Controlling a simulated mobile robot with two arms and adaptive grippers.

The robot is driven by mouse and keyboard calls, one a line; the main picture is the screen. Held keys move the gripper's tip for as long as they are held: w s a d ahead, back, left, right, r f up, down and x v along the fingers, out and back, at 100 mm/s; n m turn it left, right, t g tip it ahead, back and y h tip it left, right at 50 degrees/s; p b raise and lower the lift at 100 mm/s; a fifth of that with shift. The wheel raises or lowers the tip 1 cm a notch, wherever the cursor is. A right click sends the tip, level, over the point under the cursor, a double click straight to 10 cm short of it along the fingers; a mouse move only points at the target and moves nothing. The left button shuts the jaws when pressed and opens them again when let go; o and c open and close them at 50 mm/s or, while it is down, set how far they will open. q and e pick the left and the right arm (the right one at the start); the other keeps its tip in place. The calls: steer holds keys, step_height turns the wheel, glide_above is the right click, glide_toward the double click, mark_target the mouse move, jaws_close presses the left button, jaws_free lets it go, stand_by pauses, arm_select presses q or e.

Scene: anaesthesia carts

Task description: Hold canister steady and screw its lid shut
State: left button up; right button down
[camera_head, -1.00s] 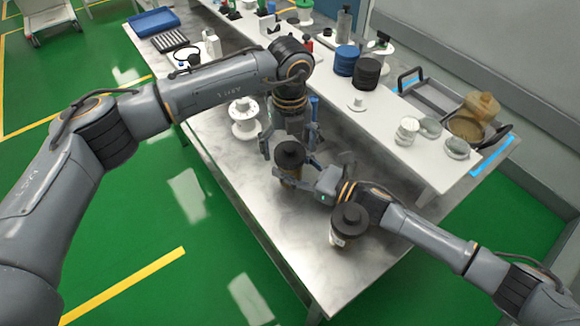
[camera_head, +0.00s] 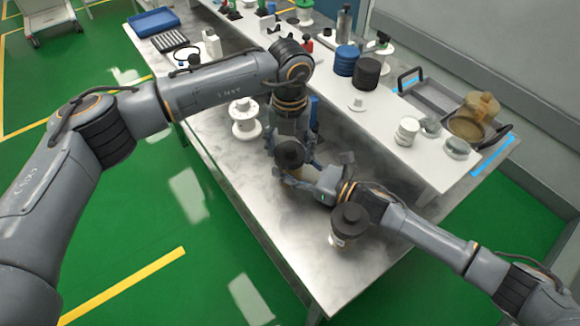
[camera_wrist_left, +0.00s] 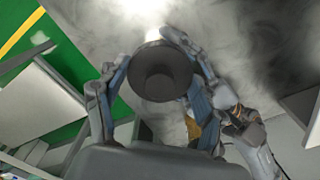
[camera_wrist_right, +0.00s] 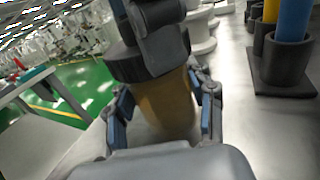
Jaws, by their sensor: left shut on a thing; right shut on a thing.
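The canister has a brown, amber-looking body (camera_wrist_right: 165,105) and a wide black lid (camera_head: 290,154). It stands upright over the metal table. My left gripper (camera_wrist_left: 150,75) comes from above and is shut on the black lid, with one finger on each side of it. The lid's round top with a raised centre faces my left wrist view (camera_wrist_left: 160,72). My right gripper (camera_head: 300,177) comes from the right and is shut around the canister's body below the lid. In the head view the arms hide most of the body.
A dark-capped jar shape (camera_head: 349,220) shows beside my right forearm. A white spool (camera_head: 244,122) stands left of the canister. The raised white shelf (camera_head: 375,135) behind carries blue and black disc stacks and white lids. The table's front area (camera_head: 335,275) is clear.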

arm_select(q)
steer(key=m, duration=1.2)
steer(key=shift+f, duration=0.1)
steer(key=m, duration=0.4)
steer(key=shift+m, duration=0.4)
steer(key=o, duration=1.4)
steer(key=shift+c, duration=0.2)
step_height(320, 180, up, 12)
